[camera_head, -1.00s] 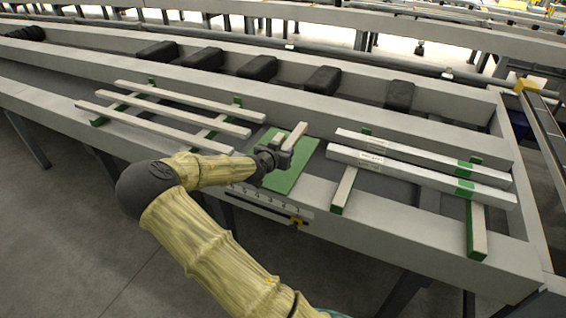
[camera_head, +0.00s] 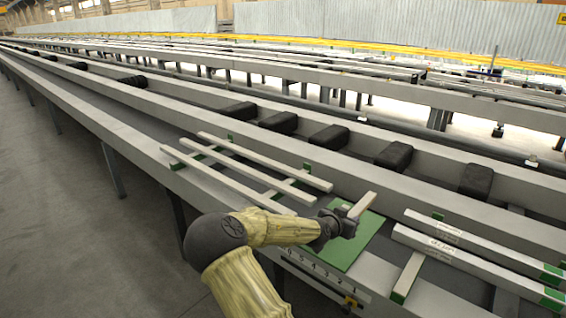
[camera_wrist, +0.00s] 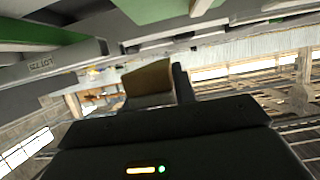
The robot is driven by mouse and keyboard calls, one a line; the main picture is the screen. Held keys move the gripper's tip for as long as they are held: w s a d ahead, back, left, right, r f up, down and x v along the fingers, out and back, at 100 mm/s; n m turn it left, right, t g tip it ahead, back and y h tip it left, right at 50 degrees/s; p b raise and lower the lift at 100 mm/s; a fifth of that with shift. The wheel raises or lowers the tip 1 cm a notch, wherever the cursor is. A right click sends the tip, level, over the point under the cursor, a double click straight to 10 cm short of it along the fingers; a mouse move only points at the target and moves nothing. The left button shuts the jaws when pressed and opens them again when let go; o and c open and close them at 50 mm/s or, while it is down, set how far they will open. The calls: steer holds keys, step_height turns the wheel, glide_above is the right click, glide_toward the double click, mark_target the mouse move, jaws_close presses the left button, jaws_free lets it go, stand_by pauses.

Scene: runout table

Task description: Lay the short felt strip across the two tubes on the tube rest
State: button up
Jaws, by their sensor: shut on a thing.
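My gripper (camera_head: 343,217) is shut on a short pale strip (camera_head: 362,205), which sticks out from the jaws above a green mat (camera_head: 352,250). In the wrist view the strip's tan end (camera_wrist: 149,79) shows between the jaws. To the right, two long pale tubes, a rear one (camera_head: 480,243) and a front one (camera_head: 470,265), lie side by side on crosswise rest bars, with a near bar (camera_head: 407,277) visible. Both tubes carry white labels and green bands toward the right. No strip lies across them in view. The far right of the rest is cut off.
Left of my gripper, three slim pale bars (camera_head: 245,160) lie on green-sided supports. Black blocks (camera_head: 394,156) stand in the channel behind. A numbered scale (camera_head: 320,275) runs along the table's front edge. The space above the tubes looks clear.

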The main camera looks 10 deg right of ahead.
steer(key=shift+r+p, duration=5)
steer(key=shift+r, duration=0.05)
steer(key=shift+f, duration=0.1)
